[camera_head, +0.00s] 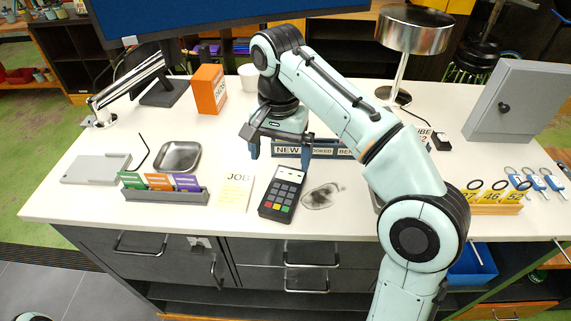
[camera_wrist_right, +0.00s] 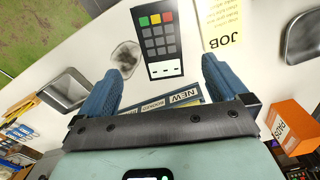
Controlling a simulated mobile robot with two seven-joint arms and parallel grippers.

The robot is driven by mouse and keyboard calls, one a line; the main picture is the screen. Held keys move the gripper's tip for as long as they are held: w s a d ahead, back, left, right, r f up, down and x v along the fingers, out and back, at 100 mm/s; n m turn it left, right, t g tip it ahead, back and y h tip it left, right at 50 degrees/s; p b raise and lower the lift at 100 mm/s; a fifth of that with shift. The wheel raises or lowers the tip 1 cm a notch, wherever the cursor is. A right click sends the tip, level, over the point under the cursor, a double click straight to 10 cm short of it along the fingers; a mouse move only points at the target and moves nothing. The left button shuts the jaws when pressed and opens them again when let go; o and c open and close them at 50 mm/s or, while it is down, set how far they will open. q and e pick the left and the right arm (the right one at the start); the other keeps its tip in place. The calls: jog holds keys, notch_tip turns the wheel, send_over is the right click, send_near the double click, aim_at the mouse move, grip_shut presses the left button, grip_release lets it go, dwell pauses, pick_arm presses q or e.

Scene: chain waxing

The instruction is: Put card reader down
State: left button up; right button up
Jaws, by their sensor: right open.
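The card reader (camera_head: 281,195) is a dark handheld terminal with grey, red, yellow and green keys. It lies flat on the white counter (camera_head: 225,150) near the front edge, just right of the JOB sheet (camera_head: 236,191). My right gripper (camera_head: 279,157) is open and empty, behind and above the card reader, with its blue fingers apart. In the right wrist view the card reader (camera_wrist_right: 158,42) lies beyond the open fingertips (camera_wrist_right: 160,72), and nothing is between them. My left gripper is not in view.
A blue-labelled NEW rack (camera_head: 322,151) stands behind the card reader. A smudged clear patch or bag (camera_head: 320,196) lies to its right. A card holder (camera_head: 165,192), metal dish (camera_head: 180,157) and orange box (camera_head: 208,89) are left. Yellow number tags (camera_head: 494,194) are right.

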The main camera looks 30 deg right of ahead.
send_over(282, 194)
notch_tip(282, 194, down, 8)
jog(key=shift+a+r+b, duration=0.1)
jog(key=shift+a+b, duration=0.05)
jog(key=shift+b, duration=0.15)
jog(key=shift+s+f, duration=0.1)
jog(key=shift+f, duration=0.3)
notch_tip(282, 194, down, 5)
jog(key=shift+r+b, duration=0.1)
jog(key=shift+b, duration=0.35)
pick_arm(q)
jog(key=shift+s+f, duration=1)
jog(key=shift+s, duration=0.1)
pick_arm(e)
jog(key=c, duration=1.2)
